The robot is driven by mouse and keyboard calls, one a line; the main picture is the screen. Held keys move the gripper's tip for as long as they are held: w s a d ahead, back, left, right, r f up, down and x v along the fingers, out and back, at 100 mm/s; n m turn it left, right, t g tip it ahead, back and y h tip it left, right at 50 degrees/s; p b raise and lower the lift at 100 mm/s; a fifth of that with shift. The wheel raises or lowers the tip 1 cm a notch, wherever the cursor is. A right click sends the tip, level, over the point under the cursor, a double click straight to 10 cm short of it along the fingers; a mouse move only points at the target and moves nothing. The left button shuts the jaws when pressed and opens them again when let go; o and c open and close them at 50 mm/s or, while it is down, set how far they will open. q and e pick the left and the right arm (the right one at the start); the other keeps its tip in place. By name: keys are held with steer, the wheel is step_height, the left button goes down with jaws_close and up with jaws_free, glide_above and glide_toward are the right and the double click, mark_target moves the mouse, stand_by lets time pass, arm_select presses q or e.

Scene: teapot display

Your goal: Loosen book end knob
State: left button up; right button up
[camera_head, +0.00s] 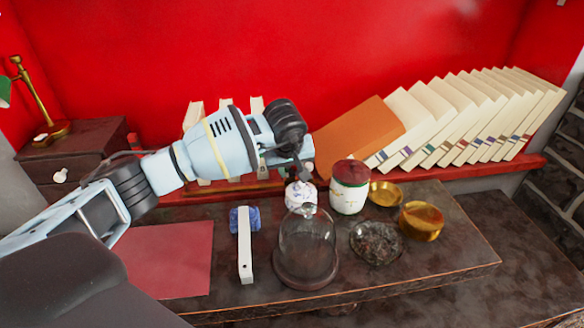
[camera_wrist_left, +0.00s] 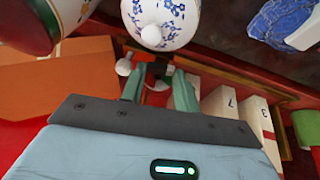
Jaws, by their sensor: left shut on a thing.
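My left gripper (camera_wrist_left: 160,88) is in front of the book shelf, its fingers around a small white knob (camera_wrist_left: 158,84) on a dark part of the book end. It is shut on this knob. In the head view the gripper (camera_head: 303,168) points right and its fingertips are partly hidden by my wrist. A second small white ball (camera_wrist_left: 124,67) shows just left of the fingers. The wooden book end frame (camera_wrist_left: 222,75) runs off to the right in the wrist view. The held knob is hidden or too small to tell in the head view. My right gripper is not in view.
A blue-and-white lidded pot (camera_head: 300,195) stands close below the gripper, beside a red-lidded jar (camera_head: 349,187). A glass dome (camera_head: 307,245), brass bowl (camera_head: 421,221) and white-handled brush (camera_head: 244,250) are on the table. An orange book (camera_head: 355,135) and leaning white books (camera_head: 450,120) are right.

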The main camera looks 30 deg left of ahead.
arm_select(q)
steer(key=shift+s+a+f+n+t+h+b, duration=0.25)
steer(key=shift+t+h, duration=0.35)
steer(key=shift+h, duration=0.3)
steer(key=shift+s+a+f+n+t+h+b, duration=0.1)
steer(key=shift+a+f+n+t+h+b, duration=0.15)
steer(key=shift+t+h+b, duration=0.35)
steer(key=shift+r+t+h+b, duration=0.15)
steer(key=shift+t+h+b, duration=0.25)
steer(key=shift+h+b, duration=0.15)
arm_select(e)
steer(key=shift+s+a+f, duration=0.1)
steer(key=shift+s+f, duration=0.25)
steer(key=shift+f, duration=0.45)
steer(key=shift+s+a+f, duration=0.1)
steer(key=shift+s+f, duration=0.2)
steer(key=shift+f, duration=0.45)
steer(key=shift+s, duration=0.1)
arm_select(q)
steer(key=o, duration=1)
steer(key=shift+r, duration=0.1)
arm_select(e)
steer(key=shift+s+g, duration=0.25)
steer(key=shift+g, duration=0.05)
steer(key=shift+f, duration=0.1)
